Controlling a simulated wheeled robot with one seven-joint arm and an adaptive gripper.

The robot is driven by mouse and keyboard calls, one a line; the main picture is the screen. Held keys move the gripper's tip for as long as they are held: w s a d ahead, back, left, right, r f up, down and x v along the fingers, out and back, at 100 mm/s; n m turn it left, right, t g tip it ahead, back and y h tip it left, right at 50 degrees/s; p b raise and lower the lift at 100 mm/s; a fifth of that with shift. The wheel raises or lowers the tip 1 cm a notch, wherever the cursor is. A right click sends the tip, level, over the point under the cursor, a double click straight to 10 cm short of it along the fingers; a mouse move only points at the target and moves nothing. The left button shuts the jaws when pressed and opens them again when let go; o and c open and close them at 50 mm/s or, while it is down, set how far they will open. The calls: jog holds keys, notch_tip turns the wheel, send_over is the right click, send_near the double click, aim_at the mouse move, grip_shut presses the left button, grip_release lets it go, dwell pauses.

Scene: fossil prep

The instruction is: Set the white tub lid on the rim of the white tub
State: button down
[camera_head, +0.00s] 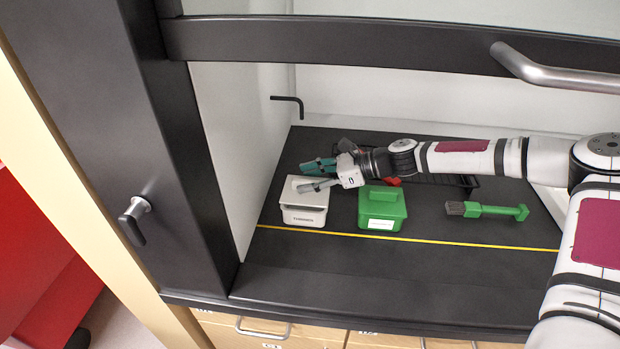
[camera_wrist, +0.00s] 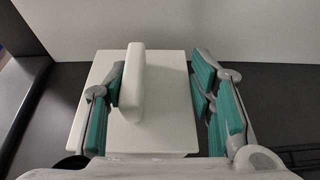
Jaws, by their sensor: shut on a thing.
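The white tub (camera_head: 304,217) stands at the left of the dark work surface, with a label on its front. The white tub lid (camera_head: 306,201) is over its top; I cannot tell whether it sits fully on the rim. In the wrist view the lid (camera_wrist: 165,130) is a square plate with a raised handle (camera_wrist: 133,85). The left teal finger is against the handle, and the right finger shows farther right. The lid hides the tub in the wrist view.
A green lidded tub (camera_head: 383,212) stands right of the white tub. A green-handled brush (camera_head: 487,210) lies farther right. A black rack (camera_head: 440,180) is behind, under my arm. A yellow line (camera_head: 430,241) crosses the front. The cabinet's left wall (camera_head: 240,150) is close.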

jog(key=shift+f, duration=0.1)
dwell(0.6)
jog(key=shift+f, duration=0.5)
jog(key=c, duration=0.6)
grip_release()
jog(key=shift+c, duration=0.2)
jog(key=shift+d, duration=0.1)
jog(key=p+v, duration=0.2)
jog(key=v, duration=0.4)
jog(key=shift+d+r, duration=0.15)
jog(key=shift+d, duration=0.2)
jog(key=shift+s, duration=0.1)
